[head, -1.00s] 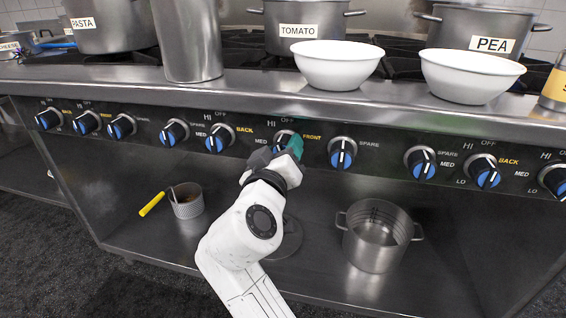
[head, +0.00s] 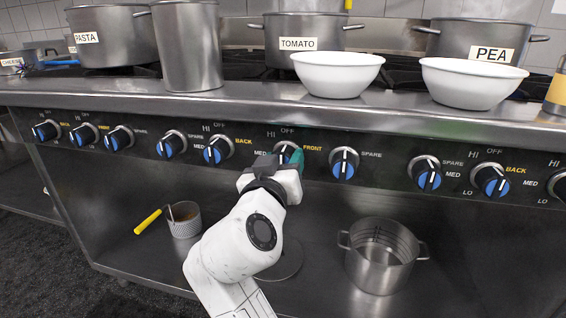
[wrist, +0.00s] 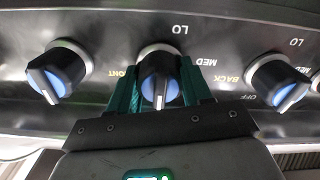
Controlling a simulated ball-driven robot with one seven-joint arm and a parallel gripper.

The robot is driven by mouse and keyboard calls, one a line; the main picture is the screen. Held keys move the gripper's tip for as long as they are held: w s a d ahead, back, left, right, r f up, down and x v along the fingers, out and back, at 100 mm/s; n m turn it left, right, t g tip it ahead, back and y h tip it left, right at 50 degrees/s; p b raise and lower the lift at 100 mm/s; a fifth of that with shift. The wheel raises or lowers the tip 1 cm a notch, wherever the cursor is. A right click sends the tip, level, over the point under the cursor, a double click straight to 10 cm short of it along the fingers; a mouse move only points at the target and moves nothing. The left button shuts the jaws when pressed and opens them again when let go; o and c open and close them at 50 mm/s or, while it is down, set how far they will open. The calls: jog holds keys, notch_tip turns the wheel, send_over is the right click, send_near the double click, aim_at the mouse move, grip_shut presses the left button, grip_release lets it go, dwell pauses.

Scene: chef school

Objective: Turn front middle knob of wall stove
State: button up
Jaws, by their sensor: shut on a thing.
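The front middle knob (head: 286,149), marked FRONT, is on the stove's control panel below the TOMATO pot. In the head view my gripper (head: 283,161) covers most of it. In the wrist view the black and blue knob (wrist: 160,84) sits between the green fingers of my gripper (wrist: 160,90), one on each side. The gripper is shut on it. The knob's white pointer line runs nearly along the fingers in the wrist view.
Similar knobs flank it: a BACK knob (head: 218,150) to the left and a SPARE knob (head: 344,162) to the right. White bowls (head: 338,74) stand on the ledge above. A steel pot (head: 380,256) stands on the shelf below.

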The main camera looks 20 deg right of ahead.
jog(key=shift+d+f, duration=0.15)
jog(key=shift+f, duration=0.25)
jog(key=o, duration=0.8)
jog(key=shift+o, duration=1.3)
jog(key=shift+r, duration=0.25)
jog(key=shift+s, duration=0.1)
jog(key=p+v, duration=0.3)
jog(key=v, duration=0.7)
jog(key=shift+s+a, duration=0.25)
jog(key=shift+a, duration=0.05)
